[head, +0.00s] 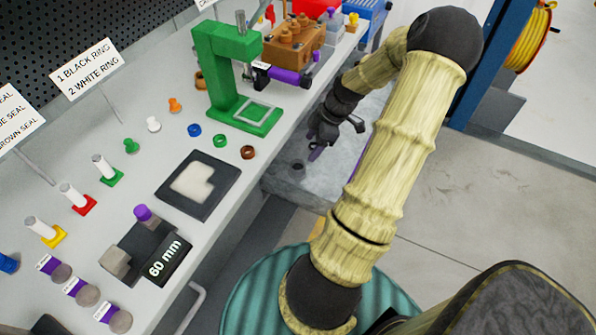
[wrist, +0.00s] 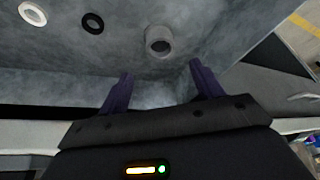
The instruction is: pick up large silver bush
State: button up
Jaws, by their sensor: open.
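The large silver bush appears to be the short grey hollow cylinder (wrist: 159,41) standing on a grey surface in the wrist view, with its open bore facing up. My gripper (wrist: 158,85) is open, its two purple fingers apart with nothing between them. The cylinder lies beyond the fingertips, roughly centred between them and not touching. In the head view my gripper (head: 318,150) is low over the grey surface, partly hidden by my arm. A small dark round piece (head: 297,165) lies just left of it; I cannot tell whether it is the same cylinder.
A black ring (wrist: 92,23) and a white ring (wrist: 32,13) lie left of the cylinder. In the head view, a green press (head: 225,85), a black tray (head: 213,197) and coloured rings stand on the higher bench. A blue post (head: 490,65) stands at right.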

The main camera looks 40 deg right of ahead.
send_over(296, 168)
jog(key=s+d, duration=0.1)
jog(key=d, duration=0.1)
jog(key=f, duration=0.5)
jog(key=shift+s+a+f+b, duration=0.1)
jog(key=shift+s+f+b, duration=0.1)
jog(key=shift+f+b, duration=0.15)
jog(key=shift+s, duration=0.1)
jog(key=shift+f, duration=0.1)
jog(key=x, duration=0.5)
jog(key=shift+b, duration=0.3)
jog(key=c, duration=1.2)
jog(key=shift+o, duration=0.2)
